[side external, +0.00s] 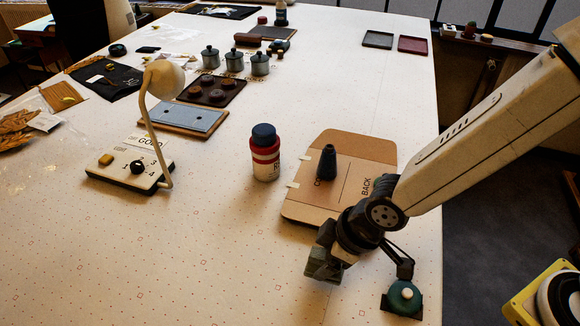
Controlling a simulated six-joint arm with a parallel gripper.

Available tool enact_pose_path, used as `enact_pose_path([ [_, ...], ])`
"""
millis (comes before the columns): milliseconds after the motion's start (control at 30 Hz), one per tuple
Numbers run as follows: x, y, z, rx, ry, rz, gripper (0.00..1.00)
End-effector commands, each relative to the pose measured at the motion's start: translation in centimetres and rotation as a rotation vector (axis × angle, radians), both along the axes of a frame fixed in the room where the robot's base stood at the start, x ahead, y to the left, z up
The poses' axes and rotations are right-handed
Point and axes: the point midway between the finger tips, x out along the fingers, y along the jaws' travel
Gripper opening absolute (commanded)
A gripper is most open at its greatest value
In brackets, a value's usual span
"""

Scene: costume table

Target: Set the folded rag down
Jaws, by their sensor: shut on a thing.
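My gripper (328,246) is low over the near right part of the table, pointing down and left. It is shut on a small dark olive bundle (322,267), which looks like the folded rag. The bundle is close to the tabletop; I cannot tell whether it touches it. The fingers and wrist partly hide it.
A red-and-white jar (265,160) and a lamp (143,165) stand further left. A green dome (405,296) sits at right. The near left tabletop is clear.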

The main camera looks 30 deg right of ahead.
Motion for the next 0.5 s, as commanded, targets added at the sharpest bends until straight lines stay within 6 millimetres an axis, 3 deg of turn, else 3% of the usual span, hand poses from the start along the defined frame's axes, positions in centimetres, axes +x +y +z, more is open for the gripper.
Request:
enact_pose_path([
  [500,0.0,0.0,-1.9,0.001,-0.001,0.000,0.20],
])
